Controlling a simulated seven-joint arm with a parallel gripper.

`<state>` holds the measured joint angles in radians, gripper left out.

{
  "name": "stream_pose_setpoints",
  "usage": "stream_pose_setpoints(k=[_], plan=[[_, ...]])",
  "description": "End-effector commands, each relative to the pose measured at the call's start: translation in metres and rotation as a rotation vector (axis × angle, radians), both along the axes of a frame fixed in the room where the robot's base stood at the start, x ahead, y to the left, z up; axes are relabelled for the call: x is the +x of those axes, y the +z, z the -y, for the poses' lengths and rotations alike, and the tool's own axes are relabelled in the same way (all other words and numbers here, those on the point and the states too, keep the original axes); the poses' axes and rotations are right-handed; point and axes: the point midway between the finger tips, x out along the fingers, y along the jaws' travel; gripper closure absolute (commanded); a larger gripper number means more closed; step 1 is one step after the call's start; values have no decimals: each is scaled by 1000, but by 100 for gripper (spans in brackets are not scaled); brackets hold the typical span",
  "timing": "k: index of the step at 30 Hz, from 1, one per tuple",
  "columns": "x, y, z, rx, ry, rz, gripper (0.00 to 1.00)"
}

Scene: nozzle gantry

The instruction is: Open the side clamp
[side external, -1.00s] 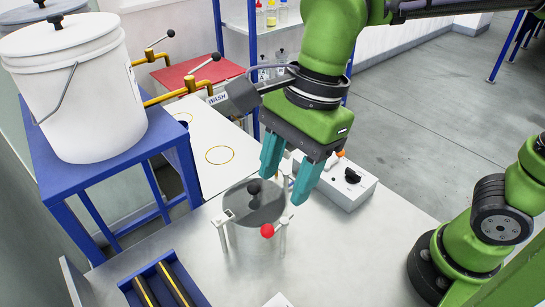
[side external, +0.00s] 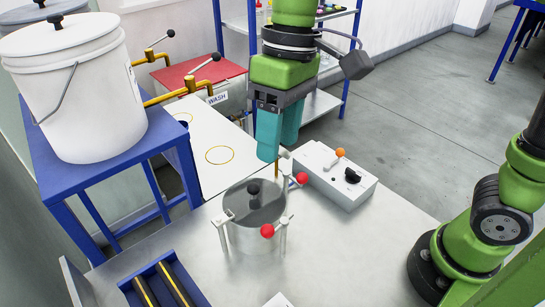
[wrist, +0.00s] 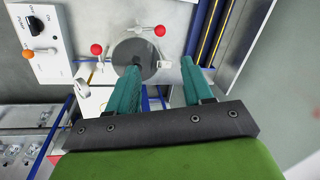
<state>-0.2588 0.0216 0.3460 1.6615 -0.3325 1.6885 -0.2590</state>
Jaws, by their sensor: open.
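A metal pot (side external: 253,238) with a grey lid (side external: 256,203) and black knob stands on the bench. Clamps stand around its rim. One red lever ball (side external: 267,231) is at its front; another red ball (side external: 302,178) is at its back right. In the wrist view the balls (wrist: 160,30) and (wrist: 96,49) lie beside the lid (wrist: 130,53). I cannot tell which clamp is the side clamp. My gripper (side external: 279,150) is open and empty, pointing down above the back right of the pot. Its teal fingers (wrist: 160,66) are apart in the wrist view and partly hide the lid.
A white control box (side external: 335,180) with an orange-tipped switch and black knob stands right of the pot. A blue tray (side external: 200,287) lies at the front. A white bucket (side external: 80,100) stands on a blue stand at left.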

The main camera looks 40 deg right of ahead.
Motion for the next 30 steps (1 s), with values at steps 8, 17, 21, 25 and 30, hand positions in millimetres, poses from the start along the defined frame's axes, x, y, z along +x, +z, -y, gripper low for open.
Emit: stream_pose_setpoints(k=[8,17,21,25,30], plan=[[-4,-50,-9,-3,-1,-6,49],[-8,-114,-21,-3,-2,-6,49],[-10,-138,-25,-2,-2,-6,49],[-10,-152,-28,-1,-2,-3,49],[-11,-160,-30,0,-4,-2,49]])
